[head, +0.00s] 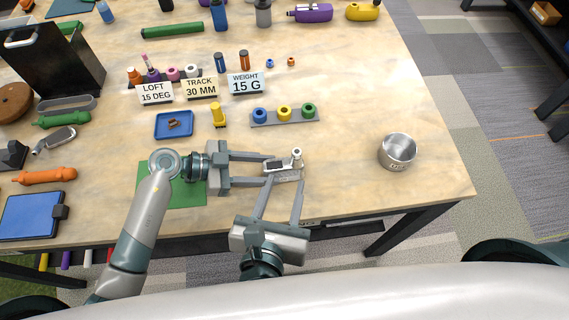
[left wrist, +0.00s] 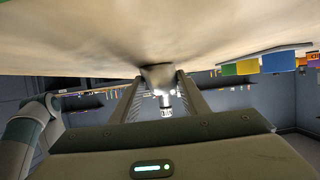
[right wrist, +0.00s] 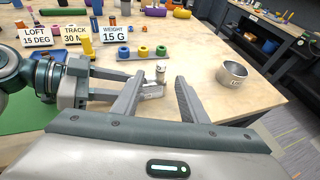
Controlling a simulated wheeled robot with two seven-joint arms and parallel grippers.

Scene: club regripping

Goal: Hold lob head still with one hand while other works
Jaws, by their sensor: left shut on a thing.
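The lob head (head: 287,171) is a small silver club head with a short upright post, near the table's front edge. It also shows in the right wrist view (right wrist: 152,90) and the left wrist view (left wrist: 158,76). My left gripper (head: 270,168) reaches in from the left and is shut on the lob head, with one finger on each side. My right gripper (head: 284,180) comes from the front edge, its fingers apart and their tips close to the head. Whether these tips touch it I cannot tell.
A metal cup (head: 397,155) stands to the right. A grey rack (head: 285,118) with blue, yellow and green rings lies behind the head. A blue tray (head: 174,125), a yellow tool (head: 218,114) and label cards (head: 245,83) are farther left. The table between head and cup is clear.

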